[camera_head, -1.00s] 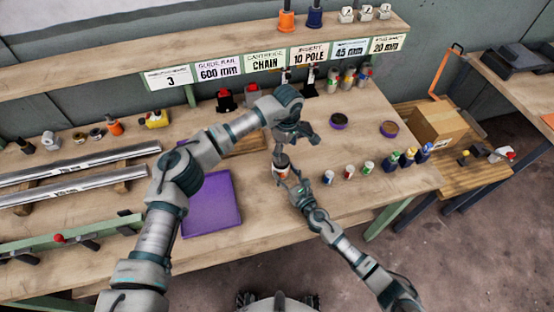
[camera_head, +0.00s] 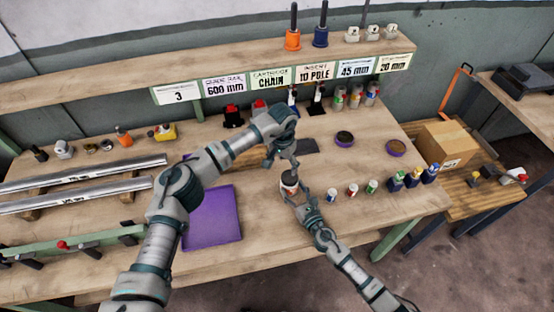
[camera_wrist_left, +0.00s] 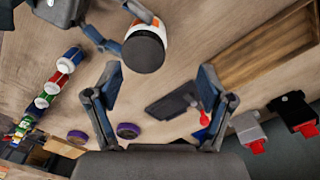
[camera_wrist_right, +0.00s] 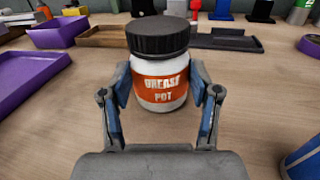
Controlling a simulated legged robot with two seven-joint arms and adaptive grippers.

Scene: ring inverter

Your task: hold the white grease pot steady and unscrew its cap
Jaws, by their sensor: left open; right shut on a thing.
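The white grease pot (camera_wrist_right: 162,88), with an orange label and a black ribbed cap (camera_wrist_right: 158,36), stands upright on the bench in the right wrist view. My right gripper (camera_wrist_right: 160,88) is shut on the pot's body, one finger on each side below the cap. In the head view the pot (camera_head: 289,187) is partly hidden by my grippers. My left gripper (camera_head: 283,164) is open above the pot, pointing down. In the left wrist view the cap (camera_wrist_left: 144,53) lies beyond the open fingers (camera_wrist_left: 158,78), off toward the top, and is not between them.
Several small bottles (camera_head: 353,191) stand right of the pot. Two round purple-sided tins (camera_head: 344,139) sit farther back on the right. A wooden tray (camera_wrist_left: 265,48) lies behind the pot. Bench between pot and mat is mostly clear.

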